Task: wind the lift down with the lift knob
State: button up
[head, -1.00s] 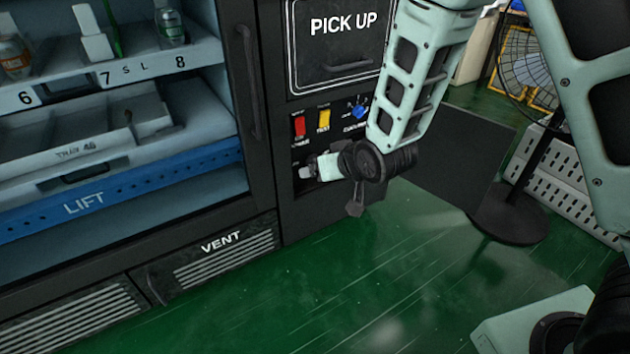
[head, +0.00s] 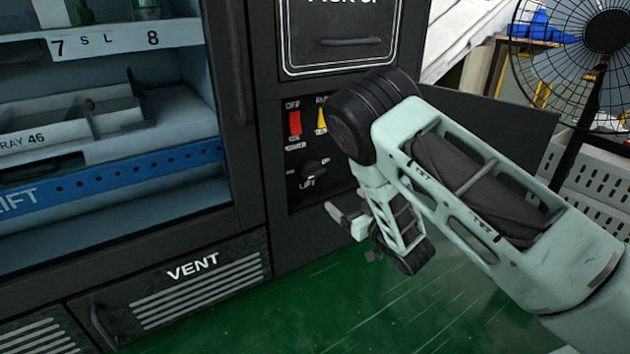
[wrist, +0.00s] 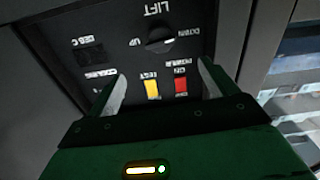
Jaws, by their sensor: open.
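The lift knob (head: 314,168) is a small dark knob on the control panel, above the word LIFT. In the wrist view the picture is upside down, and the knob (wrist: 160,40) shows between the UP and DOWN marks, its grip bar lying roughly across. My gripper (head: 342,218) is open and empty, below and right of the knob, apart from it. In the wrist view its fingertips (wrist: 162,72) frame the panel with nothing between them. The lift (head: 110,178) is a blue beam low in the cabinet, under a grey tray (head: 60,138).
A red switch (head: 295,123) and a yellow switch (head: 322,117) sit above the knob. An open dark door panel (head: 500,125) stands behind my arm. A fan (head: 580,50) stands at the right. The green floor (head: 300,310) before the vent is clear.

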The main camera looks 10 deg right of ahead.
aim_at(317, 176)
jog(key=b+x, duration=0.6)
jog(key=x, duration=0.9)
jog(key=shift+w+f, duration=0.15)
jog(key=shift+w+a, duration=0.2)
jog(key=shift+w, duration=0.2)
jog(key=c, duration=1)
jog(key=shift+n, duration=0.3)
